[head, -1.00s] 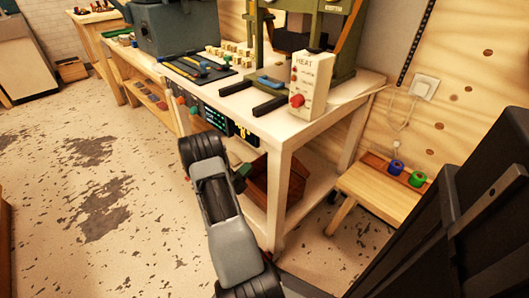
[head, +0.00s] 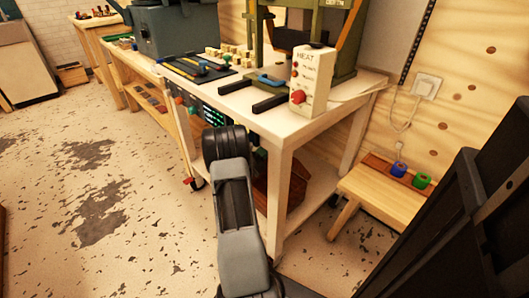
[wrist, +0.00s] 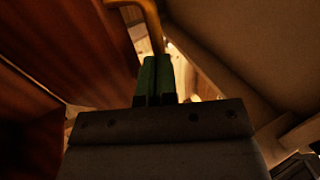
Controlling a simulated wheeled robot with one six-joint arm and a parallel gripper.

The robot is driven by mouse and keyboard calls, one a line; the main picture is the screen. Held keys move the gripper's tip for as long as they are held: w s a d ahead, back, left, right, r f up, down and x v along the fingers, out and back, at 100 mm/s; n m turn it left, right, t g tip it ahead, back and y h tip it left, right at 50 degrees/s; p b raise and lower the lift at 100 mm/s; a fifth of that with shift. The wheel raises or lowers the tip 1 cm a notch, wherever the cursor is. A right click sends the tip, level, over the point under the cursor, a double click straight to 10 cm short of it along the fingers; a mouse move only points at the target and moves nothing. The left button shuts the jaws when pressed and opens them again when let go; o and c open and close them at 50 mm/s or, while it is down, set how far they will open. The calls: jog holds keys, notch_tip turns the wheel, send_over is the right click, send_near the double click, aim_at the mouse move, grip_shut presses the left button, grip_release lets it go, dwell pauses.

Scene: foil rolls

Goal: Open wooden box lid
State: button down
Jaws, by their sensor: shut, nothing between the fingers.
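The wooden box (head: 297,187) is reddish brown and sits on the lower shelf of the white table, partly hidden by my arm and a table leg. In the wrist view, dark red-brown wood panels (wrist: 85,45) fill the left side, with a gap between two of them. A curved brass-coloured bar (wrist: 152,18) runs across the top, just beyond the fingertips. My gripper (wrist: 158,62) has green fingers shut together, empty, close to this bar; I cannot tell whether they touch. My arm hides most of the gripper in the head view. The lid's position is unclear.
The white table (head: 345,110) stands above the box, carrying a green press and a white heat controller (head: 312,80). A low wooden bench (head: 375,195) with blue and green rolls is at right. The floor (head: 110,200) at left is clear.

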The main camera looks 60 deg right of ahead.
jog(key=d+r+p, duration=0.1)
jog(key=p, duration=0.2)
jog(key=d+r+y+p, duration=0.1)
jog(key=p, duration=0.2)
jog(key=shift+s+d+r, duration=0.2)
jog(key=shift+s+r, duration=0.15)
jog(key=shift+s, duration=0.05)
jog(key=shift+s+d+r+t+y+p, duration=0.1)
jog(key=shift+d+r+t+y+p, duration=0.05)
jog(key=shift+d+t+y+p, duration=0.2)
jog(key=shift+s+d+p, duration=0.15)
jog(key=shift+d+p, duration=0.2)
jog(key=shift+p, duration=0.1)
jog(key=shift+f, duration=0.2)
jog(key=p+v, duration=0.3)
jog(key=v, duration=1.1)
jog(key=shift+r, duration=0.15)
